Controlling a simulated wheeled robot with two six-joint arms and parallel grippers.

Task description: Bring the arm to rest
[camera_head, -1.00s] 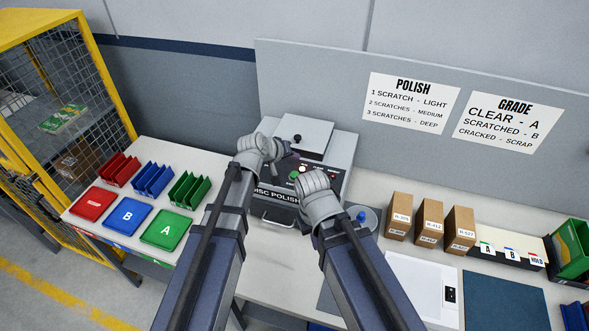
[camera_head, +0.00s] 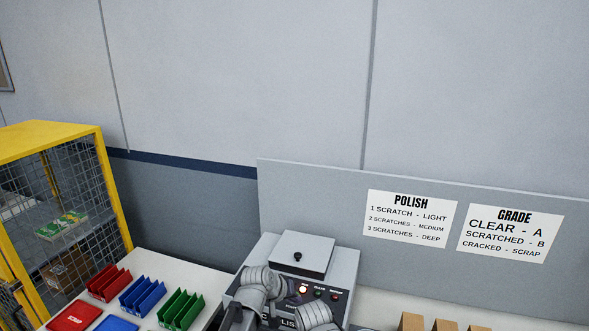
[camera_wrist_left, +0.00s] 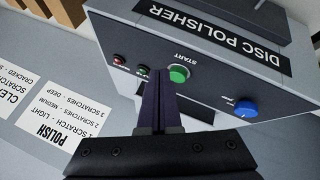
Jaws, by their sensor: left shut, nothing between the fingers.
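My left gripper (camera_head: 284,287) is in front of the disc polisher (camera_head: 342,268), its wrist partly covering the front panel. In the left wrist view, its dark fingers (camera_wrist_left: 162,78) are shut and empty. They point at the polisher panel beside the green START button (camera_wrist_left: 179,74); I cannot tell whether they touch it.
Red (camera_head: 109,283), blue (camera_head: 142,297) and green (camera_head: 181,309) bins stand left. A yellow mesh cage (camera_head: 75,190) is beyond them. Brown boxes (camera_head: 411,322) stand right. The wall above is clear.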

